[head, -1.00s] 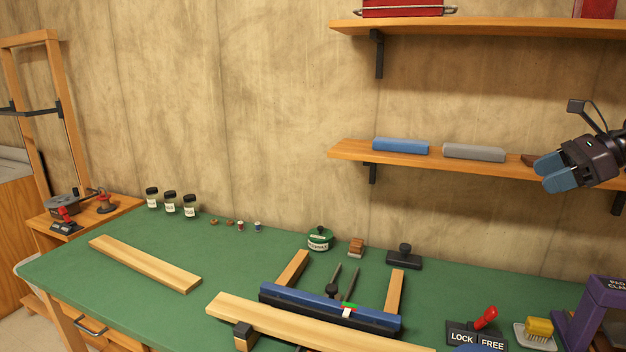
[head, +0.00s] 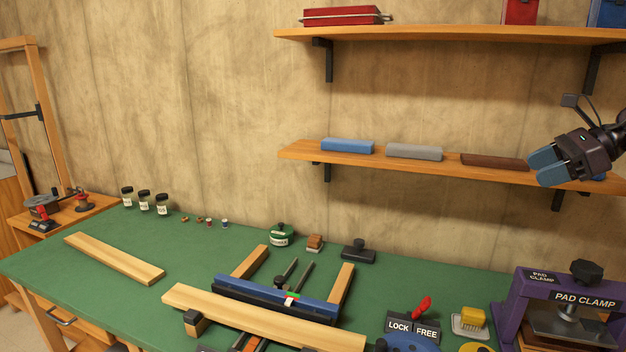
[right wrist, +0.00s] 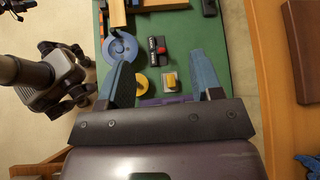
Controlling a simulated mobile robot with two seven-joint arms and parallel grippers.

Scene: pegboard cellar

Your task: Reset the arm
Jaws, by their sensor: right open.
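My right gripper (head: 545,166) is raised at the right of the head view, in front of the right part of the lower shelf in the picture. Its two blue fingers are apart and empty. In the right wrist view, the open fingers (right wrist: 165,88) show from behind, with the green bench top below and beyond them. Dark arm parts of mine show at the left of that view.
The lower shelf (head: 300,151) carries a blue bar (head: 348,146), a grey bar (head: 414,152) and a brown bar (head: 494,162). The green bench (head: 200,262) holds boards, a purple pad clamp (head: 512,312) and a LOCK/FREE switch (head: 412,328). Open air lies left of the gripper.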

